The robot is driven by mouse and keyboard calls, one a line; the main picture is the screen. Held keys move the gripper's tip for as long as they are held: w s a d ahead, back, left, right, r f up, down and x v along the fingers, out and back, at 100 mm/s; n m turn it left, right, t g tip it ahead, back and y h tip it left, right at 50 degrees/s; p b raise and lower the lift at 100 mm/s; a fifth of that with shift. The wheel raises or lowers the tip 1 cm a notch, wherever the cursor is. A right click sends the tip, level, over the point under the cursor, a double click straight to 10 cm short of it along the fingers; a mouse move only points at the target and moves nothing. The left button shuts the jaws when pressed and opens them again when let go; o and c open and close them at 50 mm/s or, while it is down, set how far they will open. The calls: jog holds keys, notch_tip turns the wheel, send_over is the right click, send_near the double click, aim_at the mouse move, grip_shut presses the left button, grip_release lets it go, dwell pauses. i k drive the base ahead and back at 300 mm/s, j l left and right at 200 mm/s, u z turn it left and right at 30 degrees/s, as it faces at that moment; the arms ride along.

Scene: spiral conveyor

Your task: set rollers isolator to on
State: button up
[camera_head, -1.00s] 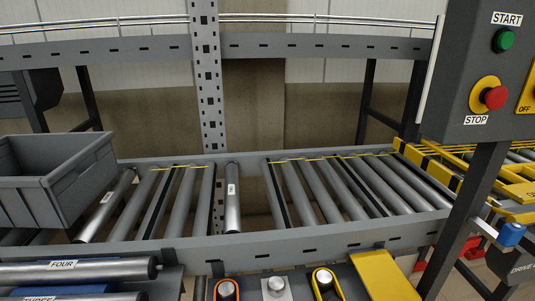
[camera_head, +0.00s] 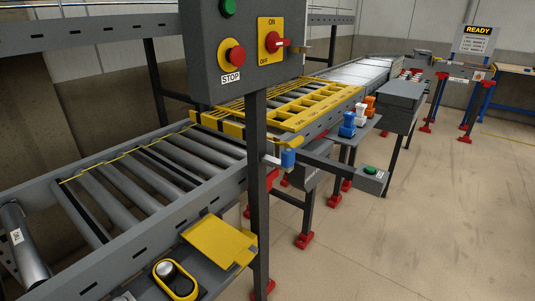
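A red rotary switch (camera_head: 272,42) sits on a yellow plate marked ON at the top and OFF at the bottom left. Its handle seems to point to the right, level, toward neither word clearly. The plate is on a grey control box (camera_head: 212,50) on a dark post, at the top of the head view. I cannot read a "rollers" label on it. My gripper is not in view.
A red STOP button (camera_head: 235,56) and a green button (camera_head: 228,8) share the box. A small blue part (camera_head: 288,158) juts from the post. The roller conveyor (camera_head: 170,180) runs behind the box. The floor (camera_head: 400,230) at right is clear.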

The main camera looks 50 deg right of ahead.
aim_at(273, 42)
jog(key=i+j, duration=0.1)
jog(key=j, duration=0.3)
jog(key=j+z, duration=0.1)
jog(key=z, duration=0.25)
jog(key=j+z, duration=0.15)
jog(key=z, duration=0.2)
jog(key=j+z, duration=0.15)
jog(key=z, duration=0.2)
jog(key=i, duration=0.05)
